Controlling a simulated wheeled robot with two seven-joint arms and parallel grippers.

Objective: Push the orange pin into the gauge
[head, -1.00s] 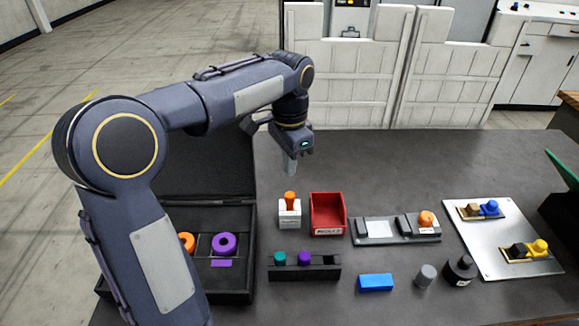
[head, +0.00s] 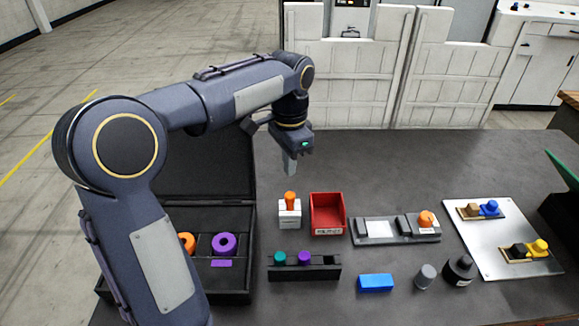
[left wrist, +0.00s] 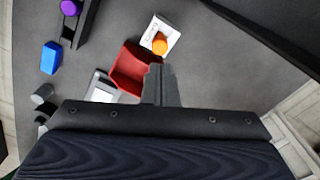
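The orange pin (head: 290,198) stands upright in a small white block (head: 290,217), which looks like the gauge, and its upper part sticks out of the top. The left wrist view also shows the pin (left wrist: 160,45) from above, with the white block (left wrist: 166,29) around it. My left gripper (head: 291,172) points down above the table, behind and above the pin, clear of it. Its fingers (left wrist: 159,72) are together with nothing visible between them. How deep the pin sits inside the block is hidden. My right gripper is not in view.
A red bin (head: 327,212) stands just right of the block. A black rack (head: 322,272) with teal and purple pegs is in front. An open black case (head: 232,285) lies left. A grey fixture (head: 376,231) and metal plate (head: 474,240) are right. The table behind is clear.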

